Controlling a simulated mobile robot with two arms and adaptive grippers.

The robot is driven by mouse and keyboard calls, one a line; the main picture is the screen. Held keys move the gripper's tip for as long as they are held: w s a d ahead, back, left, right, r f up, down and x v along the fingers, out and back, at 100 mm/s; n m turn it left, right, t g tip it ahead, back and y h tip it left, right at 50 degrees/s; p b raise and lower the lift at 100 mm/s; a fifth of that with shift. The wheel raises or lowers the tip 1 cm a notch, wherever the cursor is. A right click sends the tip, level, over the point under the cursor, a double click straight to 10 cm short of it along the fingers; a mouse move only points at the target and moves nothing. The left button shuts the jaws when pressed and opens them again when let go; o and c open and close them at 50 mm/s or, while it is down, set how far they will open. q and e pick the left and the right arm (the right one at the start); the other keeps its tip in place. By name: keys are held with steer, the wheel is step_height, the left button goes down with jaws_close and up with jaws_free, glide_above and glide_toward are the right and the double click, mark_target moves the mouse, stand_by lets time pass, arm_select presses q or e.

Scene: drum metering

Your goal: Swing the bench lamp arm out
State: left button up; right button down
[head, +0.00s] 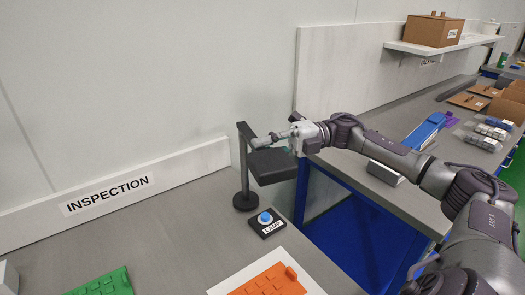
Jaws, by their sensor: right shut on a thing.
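The bench lamp (244,170) stands on the inspection bench near the wall, with a dark upright post on a round black base. Its dark rectangular head (272,166) sticks out to the right of the post, past the bench's right edge. My right gripper (262,142) reaches in from the right at the lamp arm, just above the head. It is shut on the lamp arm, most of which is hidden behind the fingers. My left gripper is not in view.
A blue button on a black plate labelled LAMP (267,220) sits in front of the lamp. An orange plate (270,281) and a green plate (104,284) lie at the front. A second bench (400,195) stands at right, with a wall shelf (440,48) above.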

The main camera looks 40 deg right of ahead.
steer(key=c, duration=1.2)
jaws_free()
steer(key=shift+o, duration=0.2)
steer(key=v, duration=1.2)
